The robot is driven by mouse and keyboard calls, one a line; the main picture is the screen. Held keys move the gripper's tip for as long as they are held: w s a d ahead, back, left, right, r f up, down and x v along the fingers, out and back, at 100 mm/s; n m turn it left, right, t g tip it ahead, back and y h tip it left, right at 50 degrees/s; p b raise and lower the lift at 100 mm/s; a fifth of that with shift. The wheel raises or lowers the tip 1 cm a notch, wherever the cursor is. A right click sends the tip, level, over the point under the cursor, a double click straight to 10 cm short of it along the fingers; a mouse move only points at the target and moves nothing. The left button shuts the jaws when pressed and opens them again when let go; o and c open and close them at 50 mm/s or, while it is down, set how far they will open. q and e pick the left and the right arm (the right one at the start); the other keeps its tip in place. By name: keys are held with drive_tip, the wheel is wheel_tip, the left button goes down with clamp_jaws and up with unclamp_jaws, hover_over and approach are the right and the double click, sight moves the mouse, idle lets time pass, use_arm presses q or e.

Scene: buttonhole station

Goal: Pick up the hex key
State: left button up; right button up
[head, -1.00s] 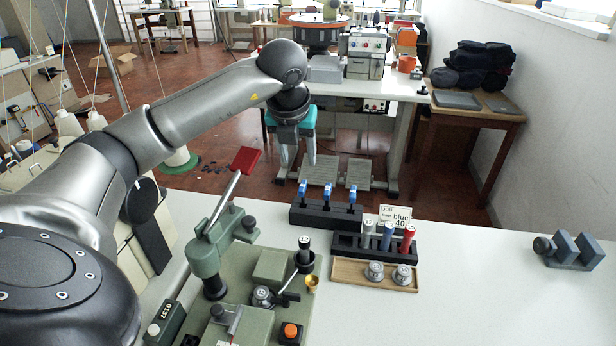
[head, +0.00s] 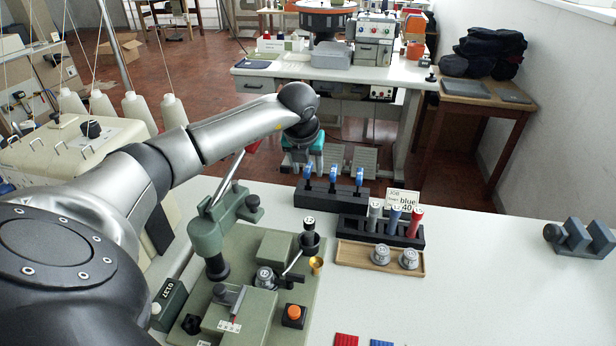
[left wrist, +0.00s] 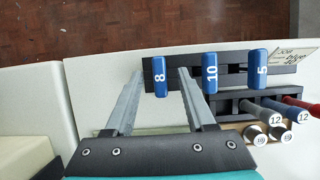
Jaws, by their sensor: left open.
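Three hex keys with blue handles stand in a black rack (head: 328,202) in the head view. The left wrist view reads them as the 8 key (left wrist: 160,76), the 10 key (left wrist: 210,73) and the 5 key (left wrist: 262,69). I cannot tell the height gap there. The keys' lower parts are hidden in the rack. My right gripper is not in view.
A second black rack (head: 352,229) holds grey, blue and red spools or tools, with a job card (head: 402,199) behind. A wooden tray (head: 345,255) holds two metal parts. The green machine (head: 273,240) stands left.

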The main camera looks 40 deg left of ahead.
use_arm(q)
drive_tip(key=shift+x, duration=1)
drive_tip(key=shift+r, duration=0.1)
clamp_jaws()
